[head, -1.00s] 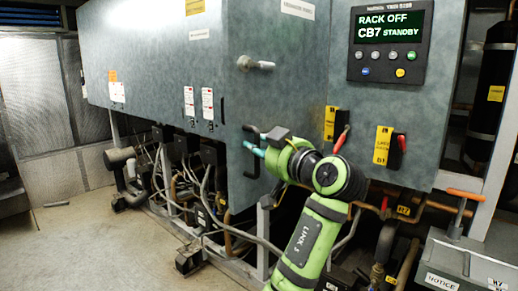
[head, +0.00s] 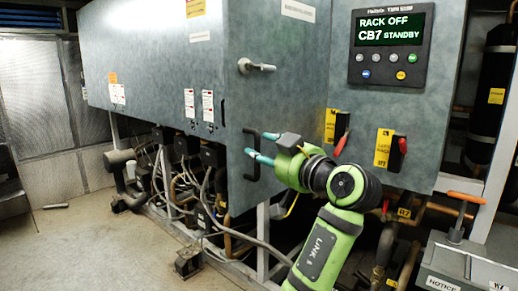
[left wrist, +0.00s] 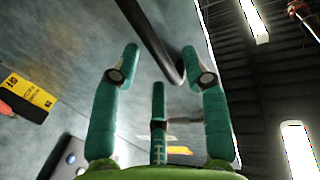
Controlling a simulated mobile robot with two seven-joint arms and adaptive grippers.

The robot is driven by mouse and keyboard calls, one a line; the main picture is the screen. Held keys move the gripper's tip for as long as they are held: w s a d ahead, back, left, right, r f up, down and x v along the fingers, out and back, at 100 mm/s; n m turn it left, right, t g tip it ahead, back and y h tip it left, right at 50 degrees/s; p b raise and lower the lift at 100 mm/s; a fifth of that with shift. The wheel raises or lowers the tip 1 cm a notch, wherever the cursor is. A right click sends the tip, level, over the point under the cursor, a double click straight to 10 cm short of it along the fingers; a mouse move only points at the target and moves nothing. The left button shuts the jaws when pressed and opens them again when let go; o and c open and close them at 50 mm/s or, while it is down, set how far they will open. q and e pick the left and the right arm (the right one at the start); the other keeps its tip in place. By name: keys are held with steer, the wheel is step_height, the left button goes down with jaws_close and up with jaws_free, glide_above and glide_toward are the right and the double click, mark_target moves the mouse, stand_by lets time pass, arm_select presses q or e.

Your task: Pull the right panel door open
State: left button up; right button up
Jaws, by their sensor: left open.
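The right panel door (head: 285,110) is a grey-blue metal panel that looks closed in the head view. A black bar handle (head: 250,165) stands upright low on its left side. My left gripper (head: 260,146), with teal fingers and a green body, is at this handle from the right. In the left wrist view its fingers (left wrist: 160,65) are spread open. The dark handle bar (left wrist: 152,38) runs between the fingertips, with no clear grip on it. Whether any finger touches the bar cannot be told. My right gripper is not in view.
A silver latch handle (head: 256,66) sticks out higher on the door. A control display (head: 390,45) and two yellow-tagged red switches (head: 398,145) are on the panel to the right. Pipes and cables (head: 205,205) crowd below. The floor (head: 90,240) at left is mostly clear.

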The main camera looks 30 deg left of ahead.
arm_select(q)
steer(key=v, duration=0.9)
steer(key=shift+d, duration=0.15)
steer(key=shift+s, duration=0.1)
